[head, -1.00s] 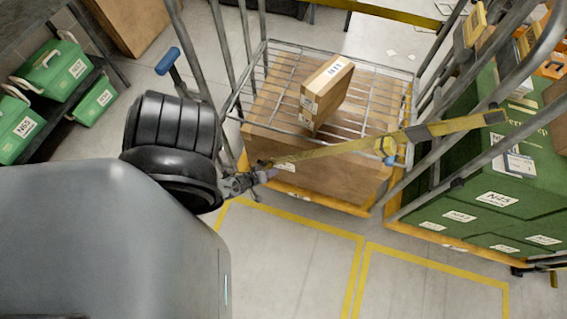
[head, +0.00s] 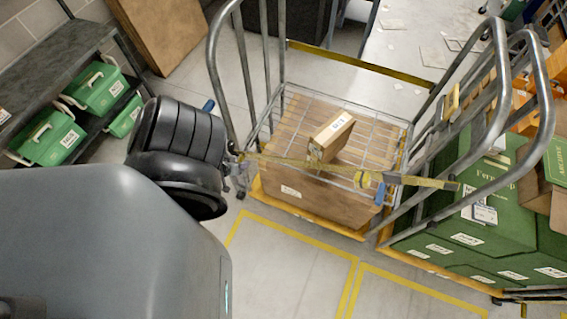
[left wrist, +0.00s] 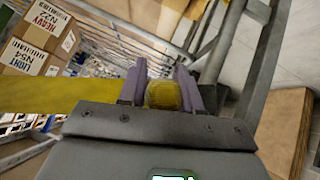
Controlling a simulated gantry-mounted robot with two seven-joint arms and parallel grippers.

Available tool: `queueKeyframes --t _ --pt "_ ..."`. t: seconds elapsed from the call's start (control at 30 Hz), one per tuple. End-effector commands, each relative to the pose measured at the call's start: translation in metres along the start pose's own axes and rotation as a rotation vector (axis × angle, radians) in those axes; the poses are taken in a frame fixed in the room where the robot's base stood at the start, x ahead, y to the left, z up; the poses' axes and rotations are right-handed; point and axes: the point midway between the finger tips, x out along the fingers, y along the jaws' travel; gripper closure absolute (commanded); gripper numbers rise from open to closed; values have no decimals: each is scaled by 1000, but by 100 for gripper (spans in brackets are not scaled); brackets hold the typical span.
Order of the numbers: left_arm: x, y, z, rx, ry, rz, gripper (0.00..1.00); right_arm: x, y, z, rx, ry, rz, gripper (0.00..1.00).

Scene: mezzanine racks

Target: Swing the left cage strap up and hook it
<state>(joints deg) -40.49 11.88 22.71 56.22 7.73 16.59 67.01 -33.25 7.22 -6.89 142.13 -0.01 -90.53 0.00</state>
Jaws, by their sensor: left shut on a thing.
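The yellow strap (head: 300,165) stretches across the front of the roll cage (head: 283,108), from the right-hand posts to my left gripper (head: 236,160). A yellow buckle (head: 362,178) and a blue piece (head: 380,193) sit on its right part. My left gripper is beside the cage's left front post (head: 217,75). In the left wrist view, its purple fingers (left wrist: 162,88) are shut on the strap's yellow end (left wrist: 163,97), with the strap band (left wrist: 50,95) running off left. I cannot tell whether the end touches the post or a hook. My right gripper is not in view.
A second cage with green crates (head: 480,235) stands close on the right. Green bins (head: 98,88) fill a rack at left. The yellow-marked floor (head: 290,260) in front is clear.

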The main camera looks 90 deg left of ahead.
Motion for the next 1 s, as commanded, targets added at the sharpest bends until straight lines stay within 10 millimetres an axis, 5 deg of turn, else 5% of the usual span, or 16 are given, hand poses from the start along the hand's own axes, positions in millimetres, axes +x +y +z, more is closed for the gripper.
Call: queueKeyframes --t 0.2,0.77,0.8,0.9,1.0 --pt "-22 -4 -23 -2 1 -2 100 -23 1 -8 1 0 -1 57" --pt "-28 -5 -33 1 13 2 100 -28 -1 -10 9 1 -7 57" --pt "-28 -5 -34 1 13 2 61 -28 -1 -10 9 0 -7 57" --pt "-28 -5 -32 1 9 1 46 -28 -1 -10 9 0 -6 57" --pt "-27 -4 -30 0 6 1 46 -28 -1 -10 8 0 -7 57"
